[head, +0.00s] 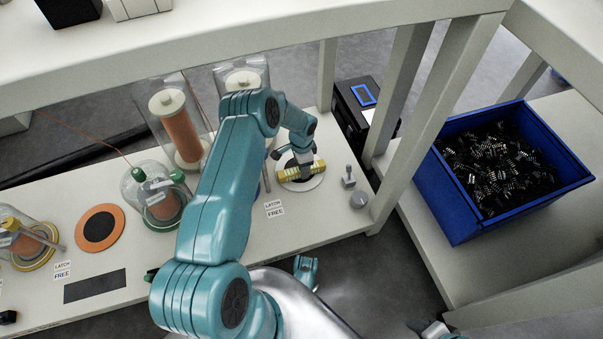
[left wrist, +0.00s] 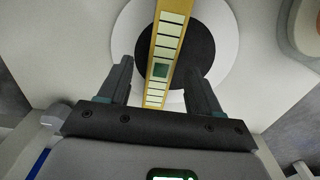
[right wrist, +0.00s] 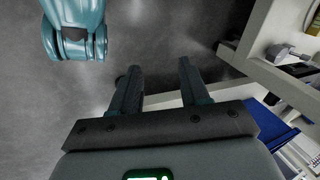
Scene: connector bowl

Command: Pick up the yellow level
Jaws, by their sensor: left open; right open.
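The yellow level (head: 295,172) is a bar lying across a round white plate (head: 302,185) with a dark centre on the left bench. In the left wrist view, the level (left wrist: 168,38) runs lengthwise between my left gripper's fingers, with pale segments and a green square on its face. My left gripper (left wrist: 159,72) is open, one finger on each side of the level, with visible gaps; its exact height above the plate is unclear. The gripper (head: 304,157) hides part of the level in the head view. My right gripper (right wrist: 160,70) is open and empty over the grey floor.
A small grey fixture (head: 348,178) and a grey knob (head: 359,200) stand right of the plate. Glass domes (head: 150,190) and an orange disc (head: 99,228) are to its left. A bench post (head: 412,130) separates it from the blue bin (head: 452,205) of dark connectors.

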